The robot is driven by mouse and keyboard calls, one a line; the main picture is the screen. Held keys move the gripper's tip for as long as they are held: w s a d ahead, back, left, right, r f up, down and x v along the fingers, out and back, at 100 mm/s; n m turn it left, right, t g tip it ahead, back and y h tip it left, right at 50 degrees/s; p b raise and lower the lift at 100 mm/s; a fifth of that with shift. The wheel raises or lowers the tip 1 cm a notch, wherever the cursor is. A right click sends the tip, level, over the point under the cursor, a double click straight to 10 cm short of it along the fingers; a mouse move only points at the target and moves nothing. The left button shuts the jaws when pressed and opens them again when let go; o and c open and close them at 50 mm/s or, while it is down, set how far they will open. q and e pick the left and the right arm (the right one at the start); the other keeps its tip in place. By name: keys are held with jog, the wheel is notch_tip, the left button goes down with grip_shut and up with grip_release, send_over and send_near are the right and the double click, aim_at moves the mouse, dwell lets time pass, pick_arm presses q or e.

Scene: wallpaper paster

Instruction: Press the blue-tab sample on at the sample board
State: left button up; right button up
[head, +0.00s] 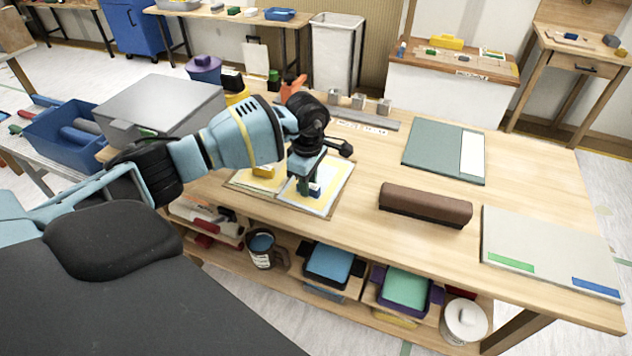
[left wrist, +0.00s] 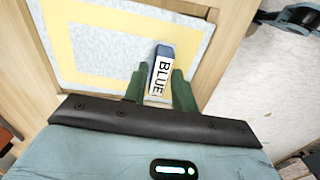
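The blue-tab sample (head: 322,188) lies on a wooden-edged tray (head: 317,212) at the table's left front. My left gripper (head: 307,187) points down over the sheet. A pale grey board (head: 550,245) with a green strip and a blue strip lies at the table's right end. My right gripper is not in view.
A brown padded block (head: 425,204) lies between tray and grey board. A teal board with a white strip (head: 444,151) lies behind it. A grey lidded box (head: 165,105) and blue bin (head: 70,138) stand left. The table's front middle is clear.

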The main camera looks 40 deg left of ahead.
pick_arm(q)
grip_shut()
jog(key=shift+r, duration=0.45)
jog(key=r, duration=0.2)
jog(key=shift+s+d+r, duration=0.25)
jog(key=shift+s+r, duration=0.05)
jog(key=shift+r, duration=0.05)
jog(key=s+d+r, duration=0.1)
jog(key=s+d, duration=0.8)
jog(key=s, duration=0.3)
jog(key=shift+d+r, duration=0.15)
jog(key=shift+r, duration=0.05)
